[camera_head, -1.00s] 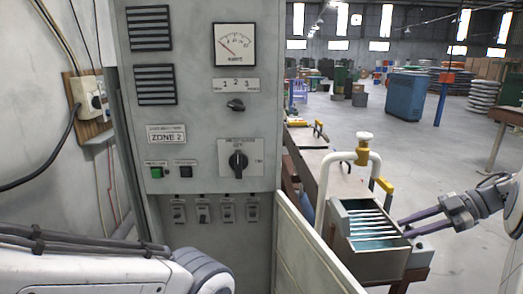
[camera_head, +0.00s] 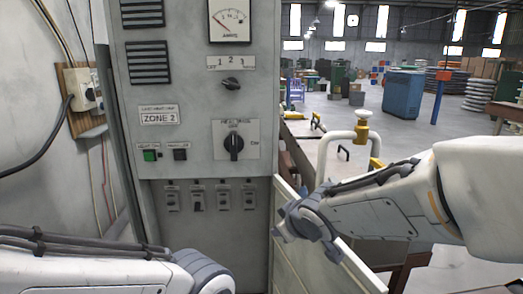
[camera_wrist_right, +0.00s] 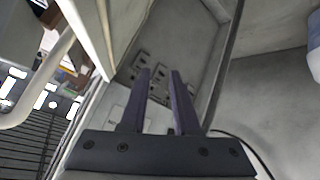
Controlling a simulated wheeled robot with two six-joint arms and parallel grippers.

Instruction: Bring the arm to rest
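My right arm (camera_head: 380,205) reaches in from the right in the head view, its near joint (camera_head: 310,218) in front of the cabinet's open door panel. Grey cabinet surfaces and sockets lie beyond the fingers. My left arm (camera_head: 90,272) lies along the bottom left of the head view; its gripper is out of frame.
A grey control cabinet (camera_head: 195,85) has a meter (camera_head: 230,20), a lower rotary switch (camera_head: 234,146) and a green button (camera_head: 150,155). Its door panel (camera_head: 285,250) stands open. A bent white pipe (camera_head: 330,150) with a yellow fitting rises behind my right arm. Open floor lies farther back.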

